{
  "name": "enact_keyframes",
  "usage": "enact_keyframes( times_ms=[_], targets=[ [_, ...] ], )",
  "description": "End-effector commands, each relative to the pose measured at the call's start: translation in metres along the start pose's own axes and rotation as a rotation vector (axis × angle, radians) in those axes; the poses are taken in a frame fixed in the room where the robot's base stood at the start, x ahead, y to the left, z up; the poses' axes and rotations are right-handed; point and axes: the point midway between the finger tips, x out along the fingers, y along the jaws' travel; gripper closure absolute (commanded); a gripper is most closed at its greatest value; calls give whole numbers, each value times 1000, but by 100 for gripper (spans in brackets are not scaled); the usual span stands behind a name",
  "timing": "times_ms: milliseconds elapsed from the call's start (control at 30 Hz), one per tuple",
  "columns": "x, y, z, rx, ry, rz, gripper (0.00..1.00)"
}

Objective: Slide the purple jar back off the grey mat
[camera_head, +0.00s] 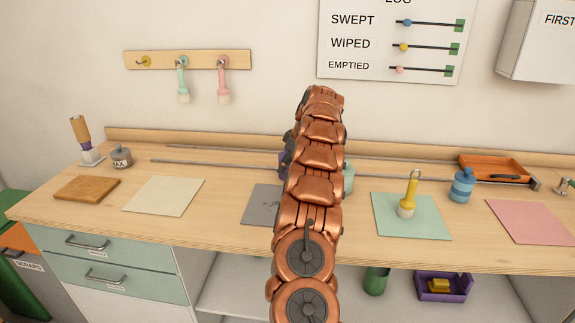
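The grey mat (262,204) lies on the bench, its right part hidden behind my copper arm. A small purple sliver (283,161) shows at the arm's left edge, behind the mat's visible part. It may be the purple jar, which is otherwise hidden. Whether it touches the mat cannot be told. My arm rises through the middle of the view and hides its own end. My gripper cannot be made out, nor any contact with the jar.
A pale green jar (348,177) stands just right of my arm. Metal rails (220,163) run along the bench's back. A cream mat (163,195) lies left.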

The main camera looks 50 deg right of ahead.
Motion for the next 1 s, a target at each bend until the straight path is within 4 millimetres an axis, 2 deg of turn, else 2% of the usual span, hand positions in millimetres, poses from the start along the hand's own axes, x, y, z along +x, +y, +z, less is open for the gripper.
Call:
enact_keyframes(
  times_ms=[33,300,667,767,1000],
  targets=[
    [0,0,0,0,0,1,36],
    [0,0,0,0,0,0,11],
    [-3,0,0,0,0,1,11],
    [-11,1,0,0,1,3,11],
    [-43,1,0,-1,1,4,11]
  ],
)
